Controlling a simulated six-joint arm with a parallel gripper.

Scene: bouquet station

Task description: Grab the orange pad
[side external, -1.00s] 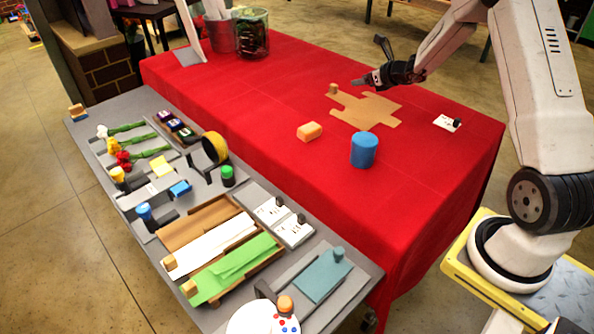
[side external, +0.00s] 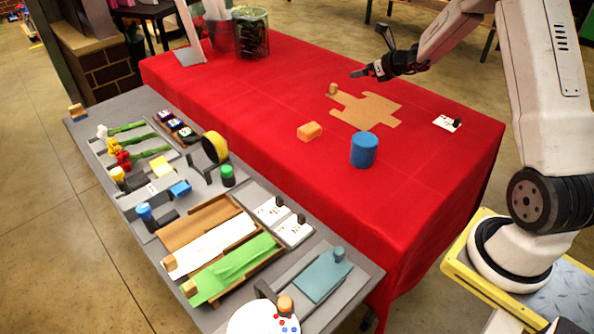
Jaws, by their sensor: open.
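The orange pad (side external: 309,131) is a small rounded block lying on the red-covered table, left of the blue cylinder and in front of the brown cut-out sheet. My gripper (side external: 362,73) is dark and open, above the back part of the table, behind the brown sheet. It is well apart from the orange pad and nothing shows between its fingers.
A blue cylinder (side external: 364,149) stands close to the pad's right. A flat brown sheet (side external: 365,110) with a small tan peg (side external: 333,89) lies behind it. A white card (side external: 447,122) lies at right. A grey side table (side external: 222,318) holds flowers, papers and tools. The red cloth (side external: 262,122) left of the pad is clear.

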